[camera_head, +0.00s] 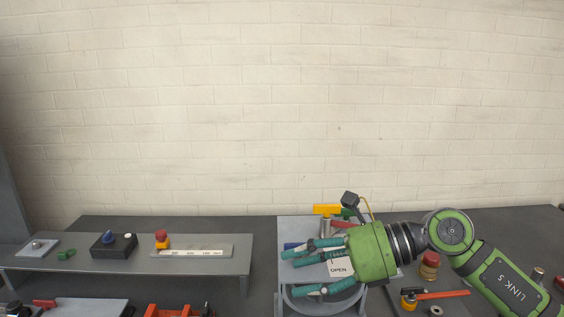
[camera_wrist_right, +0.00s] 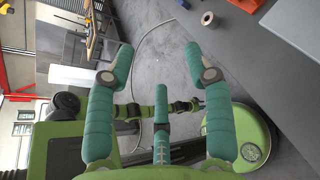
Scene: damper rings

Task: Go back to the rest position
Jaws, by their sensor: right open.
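My right gripper (camera_head: 304,267) reaches in from the right in the head view. Its teal fingers point left over a grey stand (camera_head: 299,227) with a round ring (camera_head: 322,301) at its front. The fingers are spread and empty, as the right wrist view (camera_wrist_right: 158,70) also shows. An "OPEN" label (camera_head: 340,269) shows just beside the fingers. The gripper and arm hide part of the stand. My left gripper is not in view.
A grey raised shelf (camera_head: 215,267) at left bears a black box with a blue knob (camera_head: 114,245) and a red-orange button (camera_head: 161,239). A yellow-handled valve (camera_head: 327,210) stands behind my right gripper. A red-orange tool (camera_head: 441,294) and a red-capped jar (camera_head: 429,265) lie near my right arm.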

